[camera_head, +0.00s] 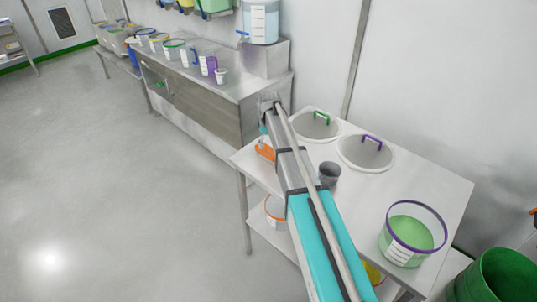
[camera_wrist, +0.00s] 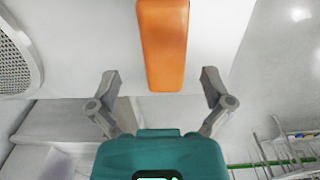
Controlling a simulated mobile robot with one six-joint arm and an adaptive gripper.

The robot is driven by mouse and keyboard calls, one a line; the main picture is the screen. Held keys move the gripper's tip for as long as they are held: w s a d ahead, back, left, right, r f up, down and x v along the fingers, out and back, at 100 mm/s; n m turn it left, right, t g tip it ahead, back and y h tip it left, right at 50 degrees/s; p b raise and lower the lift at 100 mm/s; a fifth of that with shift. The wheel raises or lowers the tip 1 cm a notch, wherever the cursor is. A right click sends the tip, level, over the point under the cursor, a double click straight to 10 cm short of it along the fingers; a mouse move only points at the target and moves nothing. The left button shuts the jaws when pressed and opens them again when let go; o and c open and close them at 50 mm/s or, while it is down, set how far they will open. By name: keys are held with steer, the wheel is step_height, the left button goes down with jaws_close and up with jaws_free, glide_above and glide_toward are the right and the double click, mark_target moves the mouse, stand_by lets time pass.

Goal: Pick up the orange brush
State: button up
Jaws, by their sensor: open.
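The orange brush (camera_wrist: 163,45) shows in the wrist view as an orange block on the pale table, reaching up out of the frame. Its near end lies just beyond and between my gripper's fingertips. My gripper (camera_wrist: 161,82) is open and empty, with one finger to each side of the brush and apart from it. In the head view a part of the orange brush (camera_head: 266,150) shows near the left edge of the steel table (camera_head: 445,187); my arm and gripper hide the rest.
Two round lidded openings (camera_head: 366,153) and a grey cup (camera_head: 330,173) are on the table right of my arm. A clear tub with green contents (camera_head: 412,232) stands at the near right. A longer bench (camera_head: 225,86) adjoins behind. Open floor (camera_head: 100,170) lies left.

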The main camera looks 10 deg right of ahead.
mark_target(267, 148)
steer(key=shift+a+f+b, duration=0.15)
steer(key=shift+f+b, duration=0.7)
steer(key=shift+f, duration=0.05)
steer(key=shift+a+f+b, duration=0.1)
steer(key=shift+f+b, duration=0.7)
steer(key=shift+f, duration=0.1)
steer(key=shift+f+b, duration=0.8)
steer(key=shift+b, duration=0.05)
steer(key=shift+c, duration=0.3)
steer(key=c, duration=1.2)
steer(key=shift+o, duration=0.2)
steer(key=shift+r, duration=0.25)
